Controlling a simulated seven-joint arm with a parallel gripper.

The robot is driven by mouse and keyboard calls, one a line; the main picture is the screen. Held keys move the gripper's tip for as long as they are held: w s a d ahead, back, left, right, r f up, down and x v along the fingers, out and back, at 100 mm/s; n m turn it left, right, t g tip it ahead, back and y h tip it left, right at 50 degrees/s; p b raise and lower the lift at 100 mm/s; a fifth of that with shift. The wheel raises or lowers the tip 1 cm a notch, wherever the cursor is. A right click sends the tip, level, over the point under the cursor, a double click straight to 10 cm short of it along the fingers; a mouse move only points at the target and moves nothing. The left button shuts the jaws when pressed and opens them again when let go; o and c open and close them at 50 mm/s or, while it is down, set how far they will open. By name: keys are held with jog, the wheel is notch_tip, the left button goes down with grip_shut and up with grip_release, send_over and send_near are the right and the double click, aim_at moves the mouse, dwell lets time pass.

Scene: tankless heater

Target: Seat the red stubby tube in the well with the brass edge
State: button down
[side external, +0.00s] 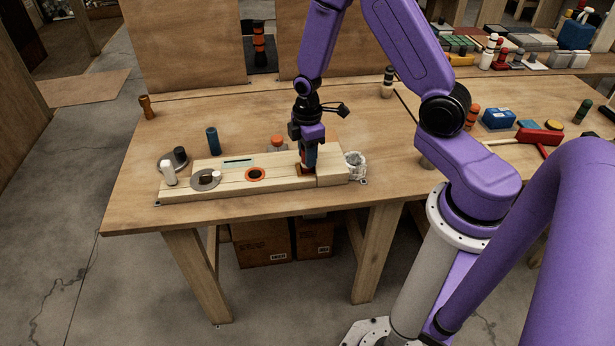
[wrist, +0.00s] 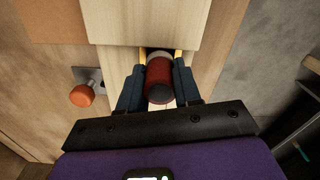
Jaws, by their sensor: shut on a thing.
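The red stubby tube (wrist: 159,78) is between the two dark fingers of my gripper (wrist: 159,88) in the wrist view. It has a dark end facing the camera and a pale band at its far end. My gripper (side external: 309,164) points down over the right part of the wooden block (side external: 285,184) in the side view and is shut on the tube. A brownish-orange patch (side external: 302,169) shows beside the fingertips; I cannot tell if it is the brass edge of a well. Whether the tube's lower end is in a well is hidden.
Left of my gripper, the block has an orange-ringed hole (side external: 255,174) and a grey disc (side external: 205,180). An orange-topped knob (side external: 277,143) stands behind it, also in the wrist view (wrist: 82,95). A clear crumpled cup (side external: 355,164) stands close right. A blue cylinder (side external: 213,141) stands behind left.

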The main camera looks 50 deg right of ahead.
jog(key=shift+f, duration=0.6)
dwell(0.6)
jog(key=c, duration=0.7)
grip_release()
notch_tip(320, 180, up, 17)
jog(key=shift+r, duration=0.2)
dwell(0.4)
